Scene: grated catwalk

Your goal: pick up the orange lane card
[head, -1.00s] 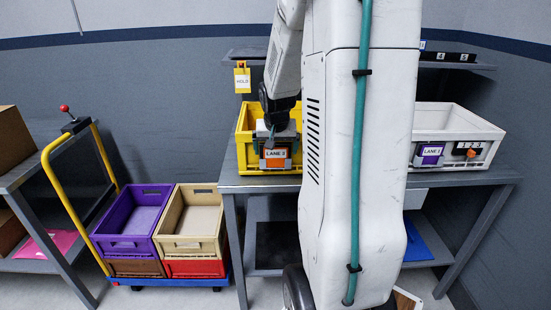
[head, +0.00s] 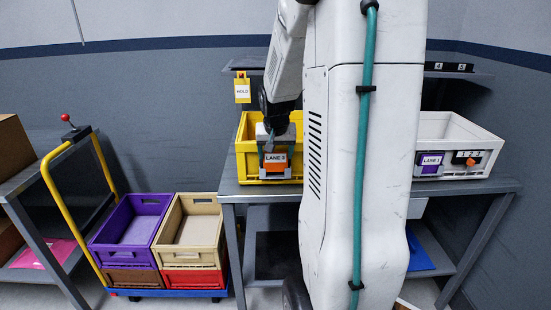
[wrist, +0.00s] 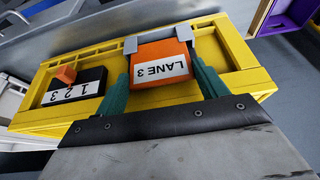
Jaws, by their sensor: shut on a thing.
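The orange lane card (wrist: 160,71), marked LANE 3, is at the front wall of the yellow crate (wrist: 235,42). In the wrist view it appears upside down, with grey brackets at two of its corners. My gripper (wrist: 165,86) has its teal fingers at the two sides of the card and is shut on it. In the head view, my gripper (head: 268,146) comes down over the front of the yellow crate (head: 243,160), partly covering the card (head: 283,165). Whether the card is clear of the brackets cannot be told.
A white crate (head: 480,140) with a purple lane card (head: 430,164) stands on the same bench (head: 228,188), right of my column. A yellow HOLD tag (head: 242,91) hangs behind. A trolley with stacked crates (head: 130,228) is at left.

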